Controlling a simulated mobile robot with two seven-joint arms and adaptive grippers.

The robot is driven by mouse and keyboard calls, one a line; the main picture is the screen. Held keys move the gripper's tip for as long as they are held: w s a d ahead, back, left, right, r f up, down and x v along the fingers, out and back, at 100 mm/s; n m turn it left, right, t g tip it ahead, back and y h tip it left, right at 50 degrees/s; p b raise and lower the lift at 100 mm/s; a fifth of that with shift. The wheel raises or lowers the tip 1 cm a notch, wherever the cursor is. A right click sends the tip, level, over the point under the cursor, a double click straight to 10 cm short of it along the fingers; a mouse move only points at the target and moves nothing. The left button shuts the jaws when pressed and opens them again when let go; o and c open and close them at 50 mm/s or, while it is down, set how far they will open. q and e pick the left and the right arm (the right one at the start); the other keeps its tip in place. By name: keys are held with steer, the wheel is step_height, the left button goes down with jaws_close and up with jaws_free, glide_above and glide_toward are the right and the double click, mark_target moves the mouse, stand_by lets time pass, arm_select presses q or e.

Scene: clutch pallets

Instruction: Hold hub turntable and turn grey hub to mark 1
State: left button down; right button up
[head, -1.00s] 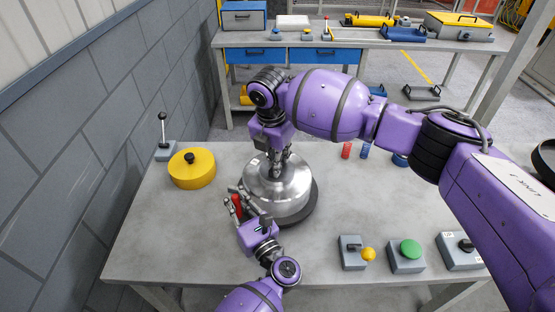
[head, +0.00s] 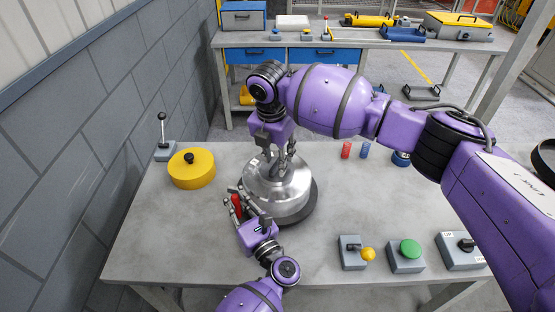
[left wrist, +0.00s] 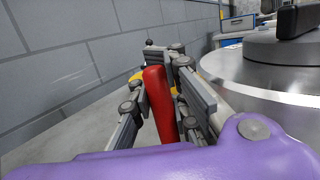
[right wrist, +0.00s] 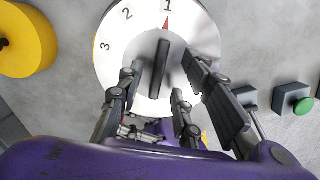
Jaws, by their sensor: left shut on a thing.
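The hub turntable (head: 290,208) is a silver drum on a dark round base. My left gripper (head: 240,208) is shut on its red handle (left wrist: 157,100), at the drum's left side. In the right wrist view, the grey hub (right wrist: 147,48) sits in a white dial (right wrist: 108,62) marked 1, 2 and 3. The hub's red pointer (right wrist: 167,23) points at mark 1. A black bar (right wrist: 160,70) stands across the hub. My right gripper (head: 279,165) is open over the hub, with its fingers on both sides of the bar and apart from it.
A yellow disc (head: 191,171) with a black knob and a lever box (head: 165,151) stand left. Red (head: 346,150) and blue (head: 365,150) cylinders stand behind right. Several control boxes, one with a green button (head: 410,248), line the front right edge. A tiled wall is at left.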

mark_target(274, 167)
arm_select(q)
steer(key=shift+s+a+f, duration=0.2)
steer(key=shift+a+f, duration=0.05)
steer(key=shift+f, duration=0.25)
steer(key=c, duration=1.6)
jaws_free()
steer(key=shift+w+r, duration=0.1)
steer(key=shift+r, duration=0.1)
steer(key=shift+d+r, duration=0.1)
steer(key=shift+r, duration=0.05)
arm_select(e)
step_height(274, 167, up, 10)
steer(key=s, duration=0.1)
steer(key=shift+s+a+r, duration=0.15)
steer(key=shift+s+a, duration=0.05)
steer(key=shift+a, duration=0.2)
arm_select(q)
steer(key=v, duration=0.8)
